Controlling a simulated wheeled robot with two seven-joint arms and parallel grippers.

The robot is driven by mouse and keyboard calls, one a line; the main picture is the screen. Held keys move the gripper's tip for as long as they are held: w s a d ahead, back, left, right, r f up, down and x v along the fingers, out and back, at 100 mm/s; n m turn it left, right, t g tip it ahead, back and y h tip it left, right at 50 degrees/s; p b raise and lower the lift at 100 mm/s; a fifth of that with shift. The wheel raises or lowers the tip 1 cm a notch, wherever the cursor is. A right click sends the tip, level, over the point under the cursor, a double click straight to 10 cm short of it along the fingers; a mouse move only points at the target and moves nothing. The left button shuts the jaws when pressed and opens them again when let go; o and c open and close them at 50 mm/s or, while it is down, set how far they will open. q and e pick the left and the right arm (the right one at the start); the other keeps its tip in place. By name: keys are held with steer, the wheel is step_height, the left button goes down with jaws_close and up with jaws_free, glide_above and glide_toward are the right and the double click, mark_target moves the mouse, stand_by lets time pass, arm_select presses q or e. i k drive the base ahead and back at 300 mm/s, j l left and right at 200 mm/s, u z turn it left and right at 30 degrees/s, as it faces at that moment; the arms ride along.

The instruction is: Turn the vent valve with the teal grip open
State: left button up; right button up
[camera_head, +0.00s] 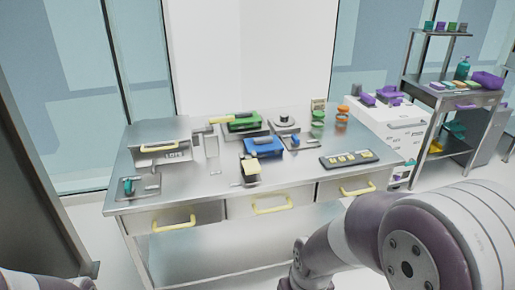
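A small teal grip (128,186) stands on a grey metal plate (149,188) at the front left corner of the steel table. It looks like the vent valve's grip, but it is too small to tell which way it is turned. Neither of my grippers is in view. Links of my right arm fill the lower right, and a small piece of my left arm shows at the bottom left edge.
The steel table (215,187) has several front drawers with yellow handles (272,207). A white cabinet (408,140) is at right.

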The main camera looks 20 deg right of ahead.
mark_target(129, 189)
steer(key=i+j, duration=0.3)
steer(key=i, duration=0.2)
steer(key=i+j, duration=0.35)
steer(key=i, duration=0.15)
steer(key=i+j, duration=0.3)
steer(key=i, duration=0.2)
steer(key=i+j, duration=0.3)
steer(key=i, duration=0.15)
